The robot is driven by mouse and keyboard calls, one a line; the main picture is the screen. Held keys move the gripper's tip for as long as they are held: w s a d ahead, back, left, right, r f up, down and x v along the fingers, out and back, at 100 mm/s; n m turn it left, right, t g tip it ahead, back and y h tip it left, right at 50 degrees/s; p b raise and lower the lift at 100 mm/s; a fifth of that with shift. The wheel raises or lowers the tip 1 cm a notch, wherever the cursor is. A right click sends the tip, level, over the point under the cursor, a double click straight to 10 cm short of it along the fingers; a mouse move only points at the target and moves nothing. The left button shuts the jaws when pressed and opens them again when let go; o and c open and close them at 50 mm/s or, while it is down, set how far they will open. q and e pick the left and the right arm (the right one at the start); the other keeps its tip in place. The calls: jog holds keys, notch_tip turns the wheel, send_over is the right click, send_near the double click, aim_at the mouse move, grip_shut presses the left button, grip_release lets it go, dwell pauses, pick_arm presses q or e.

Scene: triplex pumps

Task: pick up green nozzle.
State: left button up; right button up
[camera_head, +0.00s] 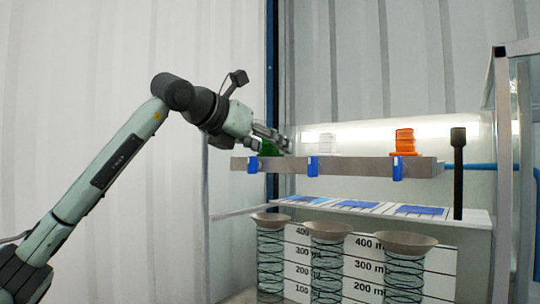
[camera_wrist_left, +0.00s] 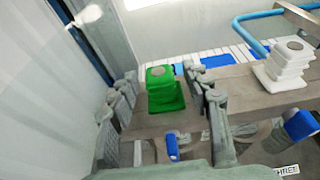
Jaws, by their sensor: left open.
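The green nozzle (camera_wrist_left: 164,92) stands upright on the grey shelf (camera_wrist_left: 245,90), near its left end. In the left wrist view it lies between the two spread fingers of my left gripper (camera_wrist_left: 165,105), which is open. I cannot tell whether either finger touches it. In the head view the green nozzle (camera_head: 269,148) is mostly hidden behind the fingers of my left gripper (camera_head: 272,138), which reaches in from the left. My right gripper is not in view.
A white nozzle (camera_head: 329,143) and an orange nozzle (camera_head: 404,142) stand farther right on the shelf. Blue clips (camera_head: 312,166) sit on its front edge. Several funnel-topped cylinders (camera_head: 326,232) stand below. A black post (camera_head: 458,170) rises at the right. A corrugated wall (camera_head: 90,60) is at the left.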

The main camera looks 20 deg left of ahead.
pick_arm(q)
jog(key=shift+w, duration=0.1)
jog(key=shift+d+r, duration=0.1)
jog(key=shift+c, duration=0.8)
grip_shut()
